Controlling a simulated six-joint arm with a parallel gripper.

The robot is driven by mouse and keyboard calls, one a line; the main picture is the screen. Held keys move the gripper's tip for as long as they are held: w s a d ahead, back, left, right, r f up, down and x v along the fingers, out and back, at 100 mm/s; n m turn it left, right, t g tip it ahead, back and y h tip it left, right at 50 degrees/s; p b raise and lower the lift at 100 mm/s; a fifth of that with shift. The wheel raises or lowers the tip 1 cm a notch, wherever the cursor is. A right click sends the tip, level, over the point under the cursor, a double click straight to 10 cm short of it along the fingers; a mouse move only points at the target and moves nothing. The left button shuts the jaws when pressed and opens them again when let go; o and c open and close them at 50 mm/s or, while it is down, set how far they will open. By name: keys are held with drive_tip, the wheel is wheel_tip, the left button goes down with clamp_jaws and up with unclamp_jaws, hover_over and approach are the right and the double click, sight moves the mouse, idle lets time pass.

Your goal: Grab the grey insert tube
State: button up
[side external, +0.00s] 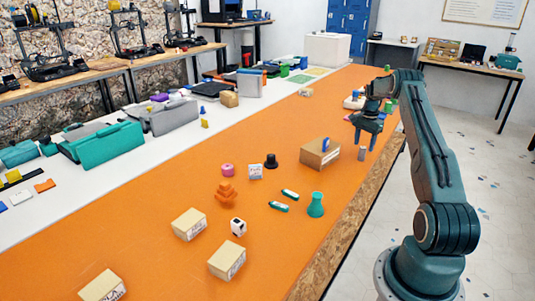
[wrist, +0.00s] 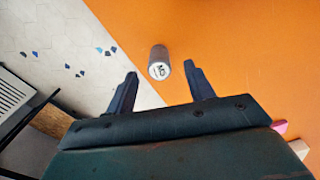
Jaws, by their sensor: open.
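The grey insert tube (side external: 362,154) is a small cylinder that stands upright on the orange table top near its right edge in the side view. In the wrist view the tube (wrist: 158,54) shows its lettered pale end face, near the border between the orange top and the floor. My gripper (side external: 364,143) is just above the tube in the side view. In the wrist view my gripper (wrist: 160,75) is open, with one dark finger on each side of the tube's line. The jaws are empty, and the tube lies just past the fingertips.
A cardboard box (side external: 319,153) with a blue item stands just left of the tube. A green flask-shaped piece (side external: 316,205), a black piece (side external: 271,161) and several small boxes lie nearer the camera. The table's right edge (side external: 347,226) runs close by.

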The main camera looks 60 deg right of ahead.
sight(363, 147)
drive_tip(key=shift+a+f, duration=0.1)
drive_tip(key=shift+f, duration=2.5)
drive_tip(key=c, duration=1.1)
drive_tip(key=shift+r, duration=0.1)
wheel_tip(363, 147, up, 20)
drive_tip(key=shift+f, duration=0.1)
